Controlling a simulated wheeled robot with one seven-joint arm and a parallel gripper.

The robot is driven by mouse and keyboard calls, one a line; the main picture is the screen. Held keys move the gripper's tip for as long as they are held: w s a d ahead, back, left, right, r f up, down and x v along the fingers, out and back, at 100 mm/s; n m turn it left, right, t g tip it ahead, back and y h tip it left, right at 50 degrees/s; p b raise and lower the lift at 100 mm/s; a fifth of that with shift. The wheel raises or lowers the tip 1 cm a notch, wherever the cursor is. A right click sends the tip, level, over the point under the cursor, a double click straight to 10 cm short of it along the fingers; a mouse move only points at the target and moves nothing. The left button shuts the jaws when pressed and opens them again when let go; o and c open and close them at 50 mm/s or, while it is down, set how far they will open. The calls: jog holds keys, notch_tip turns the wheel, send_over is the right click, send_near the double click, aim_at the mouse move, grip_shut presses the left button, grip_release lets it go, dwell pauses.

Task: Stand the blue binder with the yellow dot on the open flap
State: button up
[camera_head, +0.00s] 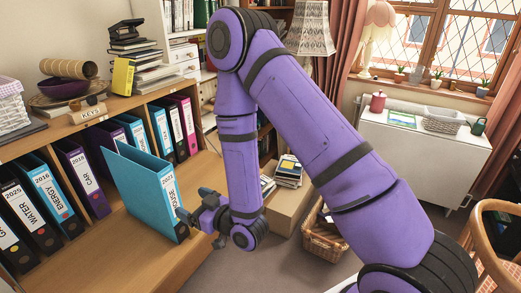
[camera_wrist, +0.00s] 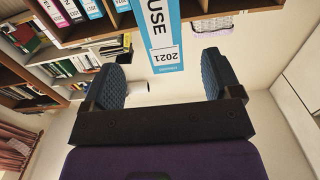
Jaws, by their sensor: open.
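A light-blue binder (camera_head: 140,190) marked HOUSE stands on the open wooden flap (camera_head: 130,255), out in front of the row of binders. Its white-labelled spine faces my gripper; a yellow dot cannot be made out on it. My gripper (camera_head: 203,212) is open at the lower part of this spine, at its right side. In the wrist view the spine (camera_wrist: 164,40), reading 2021, shows between the two spread fingers (camera_wrist: 164,75), with gaps on both sides. Neither finger visibly presses on it. Part of the flap is behind my arm.
A row of binders stands in the compartments behind the flap, among them a blue ENERGY binder (camera_head: 45,190), a purple CAR binder (camera_head: 82,178) and another blue binder (camera_head: 161,130). A wicker basket (camera_head: 325,235) and a box with books (camera_head: 288,172) are on the floor at right. The flap's front is clear.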

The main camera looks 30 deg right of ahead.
jog(key=w+d+r+g+h, duration=0.1)
jog(key=w+d+r+h, duration=0.15)
jog(key=r, duration=0.25)
jog(key=w+d+r+g+h, duration=0.1)
jog(key=w+d+r, duration=0.15)
jog(key=r, duration=0.35)
jog(key=s+d+r+m+g+h, duration=0.2)
jog(key=s+d+r+h, duration=0.2)
jog(key=d+r, duration=0.45)
jog(key=s+d+r+m+g, duration=0.1)
jog(key=s+d+r+g, duration=0.1)
jog(key=s, duration=0.6)
jog(key=s+d+r+m+g+h, duration=0.1)
jog(key=s+d+r+m+g, duration=0.1)
jog(key=s+r, duration=0.3)
jog(key=s+d+r+m+g+h, duration=0.1)
jog(key=s+d+r, duration=0.3)
jog(key=s, duration=0.8)
jog(key=shift+s+d+r+m+g, duration=0.2)
jog(key=shift+s+d+m+g, duration=0.05)
jog(key=shift+d+m+g, duration=0.15)
jog(key=shift+h, duration=0.25)
